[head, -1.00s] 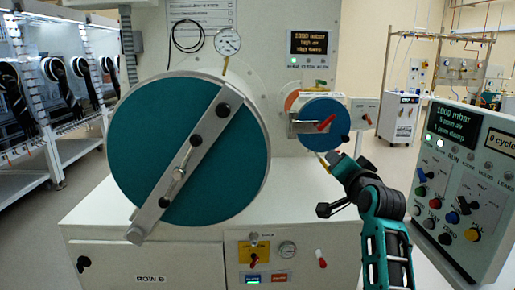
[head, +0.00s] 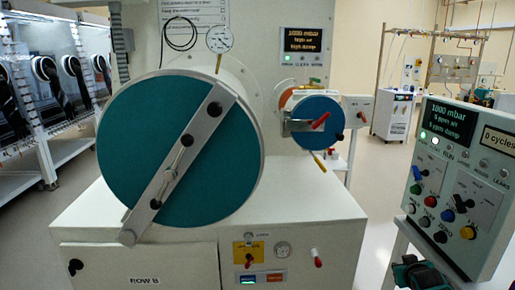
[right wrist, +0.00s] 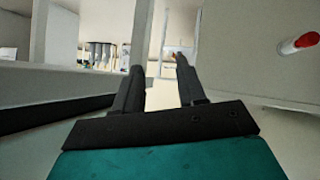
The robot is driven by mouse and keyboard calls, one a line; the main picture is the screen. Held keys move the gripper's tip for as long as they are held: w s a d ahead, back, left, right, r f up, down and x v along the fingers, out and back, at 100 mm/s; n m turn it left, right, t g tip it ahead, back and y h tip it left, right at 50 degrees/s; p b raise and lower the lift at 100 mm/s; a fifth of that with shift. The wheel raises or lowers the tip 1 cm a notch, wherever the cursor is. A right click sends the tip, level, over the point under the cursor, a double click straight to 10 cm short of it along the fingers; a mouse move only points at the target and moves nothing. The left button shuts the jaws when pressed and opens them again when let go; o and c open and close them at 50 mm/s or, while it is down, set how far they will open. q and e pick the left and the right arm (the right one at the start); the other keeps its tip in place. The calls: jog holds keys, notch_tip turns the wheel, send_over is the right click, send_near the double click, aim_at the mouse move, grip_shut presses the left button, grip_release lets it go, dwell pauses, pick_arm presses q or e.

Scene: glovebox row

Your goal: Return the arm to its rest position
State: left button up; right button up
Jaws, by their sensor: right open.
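My right arm (head: 418,275) shows only as a small teal and black piece at the bottom right of the head view, below the control panel. Its gripper is out of the head view. In the right wrist view my right gripper (right wrist: 157,75) points forward with its two black fingers apart and nothing between them. A pale cabinet wall (right wrist: 255,50) with a red-tipped knob (right wrist: 299,43) is to the right of the fingers. My left gripper is not in view.
A large teal round door (head: 130,130) with a diagonal bar and a smaller blue door (head: 318,112) are on the white glovebox. A control panel (head: 470,150) stands at the right. Open floor (head: 375,185) lies between the glovebox and panel.

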jog(key=s+a+f+n+y, duration=0.2)
jog(key=s+a+f, duration=0.2)
jog(key=s+a, duration=0.4)
jog(key=s+a+f+n+y, duration=0.15)
jog(key=s+a+f, duration=0.25)
jog(key=s+a, duration=0.4)
jog(key=s+a+r+y, duration=0.1)
jog(key=s+a, duration=0.4)
jog(key=s, duration=0.3)
jog(key=s+a+r+y, duration=0.1)
jog(key=s+a+r, duration=0.1)
jog(key=s+a, duration=0.3)
jog(key=s+m, duration=0.1)
jog(key=s, duration=0.3)
jog(key=shift+r, duration=0.3)
